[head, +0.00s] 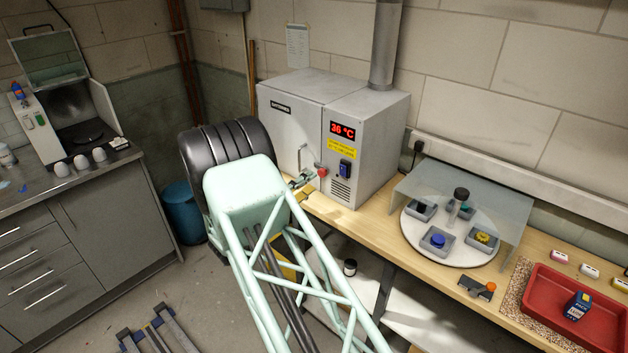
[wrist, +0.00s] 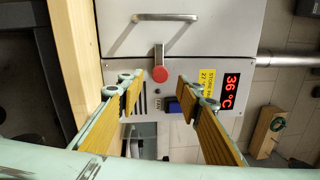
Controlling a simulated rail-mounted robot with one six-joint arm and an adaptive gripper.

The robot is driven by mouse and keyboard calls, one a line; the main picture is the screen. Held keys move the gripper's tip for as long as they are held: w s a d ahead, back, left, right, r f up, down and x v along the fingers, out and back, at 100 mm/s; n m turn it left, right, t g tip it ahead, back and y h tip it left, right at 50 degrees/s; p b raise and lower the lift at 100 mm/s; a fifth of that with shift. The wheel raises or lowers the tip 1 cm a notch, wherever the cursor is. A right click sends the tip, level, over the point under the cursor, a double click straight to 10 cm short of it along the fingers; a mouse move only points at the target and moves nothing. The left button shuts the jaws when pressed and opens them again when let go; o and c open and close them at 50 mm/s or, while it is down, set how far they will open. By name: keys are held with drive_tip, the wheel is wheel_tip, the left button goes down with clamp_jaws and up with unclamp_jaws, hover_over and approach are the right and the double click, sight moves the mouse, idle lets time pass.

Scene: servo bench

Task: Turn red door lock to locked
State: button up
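The red door lock (head: 322,172) is a round red knob on the front of the grey oven (head: 290,120). In the wrist view the red knob (wrist: 159,74) has a short grey lever (wrist: 158,52) reaching from it toward the door handle (wrist: 165,18), across the door's edge. My gripper (head: 303,181) is close to the oven front, just left of the knob in the head view. In the wrist view my gripper (wrist: 159,79) is open and empty, its two fingers on either side of the knob. The fingers appear apart from it; I cannot tell the exact distance.
A blue switch (head: 345,169) sits near the lock, below a yellow label (head: 341,149) and the red 36 °C display (head: 342,131). The wooden bench (head: 375,222) runs under the oven. A turntable (head: 415,235) under a clear cover and a red tray (head: 560,290) stand farther right.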

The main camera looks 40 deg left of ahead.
drive_tip(key=s, duration=0.6)
drive_tip(key=shift+s+f, duration=0.15)
drive_tip(key=shift+f, duration=0.1)
idle(0.5)
